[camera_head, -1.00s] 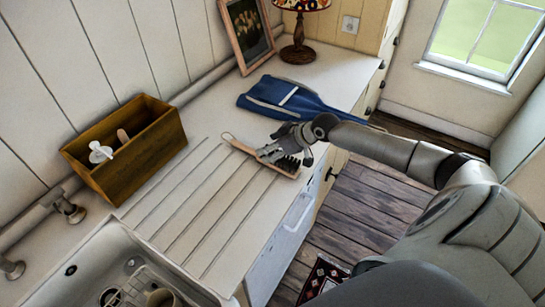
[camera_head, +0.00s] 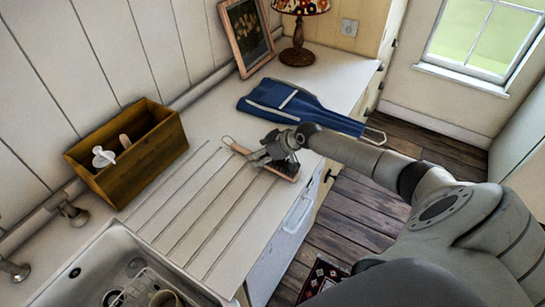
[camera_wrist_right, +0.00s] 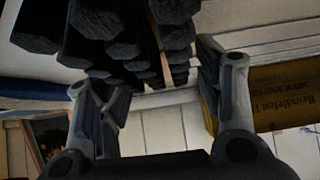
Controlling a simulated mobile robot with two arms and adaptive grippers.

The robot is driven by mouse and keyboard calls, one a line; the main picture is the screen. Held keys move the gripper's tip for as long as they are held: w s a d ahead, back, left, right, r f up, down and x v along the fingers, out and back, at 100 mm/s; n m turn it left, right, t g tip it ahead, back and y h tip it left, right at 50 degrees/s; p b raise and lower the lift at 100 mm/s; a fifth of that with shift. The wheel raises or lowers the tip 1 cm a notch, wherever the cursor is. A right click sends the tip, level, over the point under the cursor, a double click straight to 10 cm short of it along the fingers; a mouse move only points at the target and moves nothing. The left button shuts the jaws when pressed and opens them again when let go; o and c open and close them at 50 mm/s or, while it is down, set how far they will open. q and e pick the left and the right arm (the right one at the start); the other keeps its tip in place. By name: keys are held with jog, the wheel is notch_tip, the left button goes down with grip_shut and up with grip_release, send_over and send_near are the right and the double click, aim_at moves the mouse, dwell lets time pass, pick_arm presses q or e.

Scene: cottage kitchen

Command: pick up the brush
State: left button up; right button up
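The brush (camera_head: 232,146) lies on the grooved drainboard of the counter, its wooden handle end pointing to the back left. My right gripper (camera_head: 271,156) is over the brush and hides its middle; one end of the brush shows past the fingers. In the right wrist view the dark bristles (camera_wrist_right: 112,42) are large and very close, at the top and partly between the fingers. The right gripper's two fingers (camera_wrist_right: 162,100) stand apart with a gap between them, so it is open. Contact with the brush cannot be told. My left gripper is not in view.
A wooden box (camera_head: 142,168) with a white item stands left by the wall. The sink (camera_head: 90,247) is at the front left. A blue bag (camera_head: 296,105), a picture frame (camera_head: 245,35) and a lamp (camera_head: 298,50) are farther back. The counter's front edge is close to the brush.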

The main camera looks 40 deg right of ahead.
jog(key=c, duration=1)
jog(key=shift+c, duration=0.2)
